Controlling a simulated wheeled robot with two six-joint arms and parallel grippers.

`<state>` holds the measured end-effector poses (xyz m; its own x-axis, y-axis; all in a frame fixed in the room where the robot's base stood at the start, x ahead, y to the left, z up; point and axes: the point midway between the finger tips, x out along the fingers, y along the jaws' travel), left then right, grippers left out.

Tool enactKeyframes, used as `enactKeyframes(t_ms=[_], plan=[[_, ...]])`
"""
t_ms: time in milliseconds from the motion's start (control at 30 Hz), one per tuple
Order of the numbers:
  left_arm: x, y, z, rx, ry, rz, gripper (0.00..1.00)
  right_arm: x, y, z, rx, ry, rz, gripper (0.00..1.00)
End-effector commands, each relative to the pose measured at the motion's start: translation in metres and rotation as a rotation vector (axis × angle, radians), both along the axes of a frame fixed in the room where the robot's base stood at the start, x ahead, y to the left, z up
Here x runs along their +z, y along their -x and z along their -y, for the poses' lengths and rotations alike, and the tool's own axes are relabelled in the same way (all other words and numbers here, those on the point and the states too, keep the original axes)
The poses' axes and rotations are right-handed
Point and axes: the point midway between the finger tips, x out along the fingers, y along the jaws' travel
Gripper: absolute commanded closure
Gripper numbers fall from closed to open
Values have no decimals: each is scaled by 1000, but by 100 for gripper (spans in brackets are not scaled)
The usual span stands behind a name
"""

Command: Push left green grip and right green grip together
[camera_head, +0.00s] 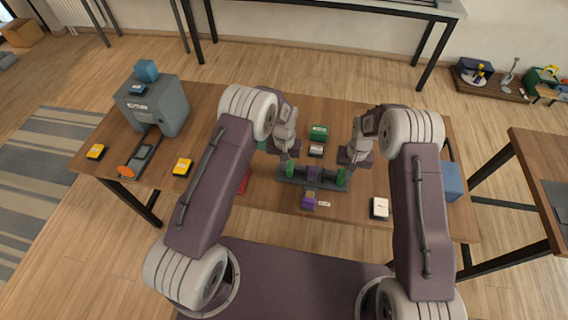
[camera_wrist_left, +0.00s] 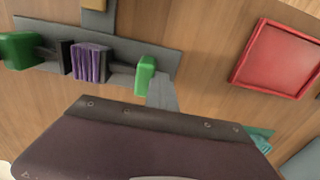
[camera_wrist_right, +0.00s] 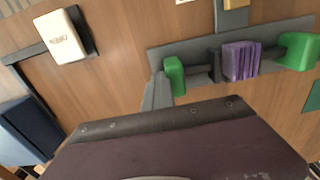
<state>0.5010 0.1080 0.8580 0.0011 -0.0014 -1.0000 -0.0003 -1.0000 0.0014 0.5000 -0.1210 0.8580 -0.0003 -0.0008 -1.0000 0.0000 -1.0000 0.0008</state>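The left green grip (camera_head: 290,168) and the right green grip (camera_head: 341,177) stand upright near the two ends of a grey rail, with a purple ribbed block (camera_head: 313,173) between them. Gaps show between each grip and the block. My left gripper (camera_head: 288,160) is at the outer side of the left green grip (camera_wrist_left: 146,76); its fingers show as one narrow grey wedge beside the grip. My right gripper (camera_head: 346,161) is likewise at the outer side of the right green grip (camera_wrist_right: 174,76). Both look shut and empty; contact with the grips cannot be told for certain.
The grey rail (camera_wrist_left: 120,67) lies on the wooden table. A red tray (camera_wrist_left: 280,58) lies left of it in the head view. A white box (camera_head: 380,207) is at right, a purple and yellow piece (camera_head: 309,199) in front, and a green box (camera_head: 318,132) behind.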

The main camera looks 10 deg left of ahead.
Motion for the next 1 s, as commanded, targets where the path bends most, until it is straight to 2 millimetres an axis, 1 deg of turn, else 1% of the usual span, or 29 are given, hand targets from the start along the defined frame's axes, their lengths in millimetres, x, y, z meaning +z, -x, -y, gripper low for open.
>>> enactKeyframes(t_ms=[1000], plan=[[0,0,1,0,2,1,100,0,-1,-19,0,-3,3,100]])
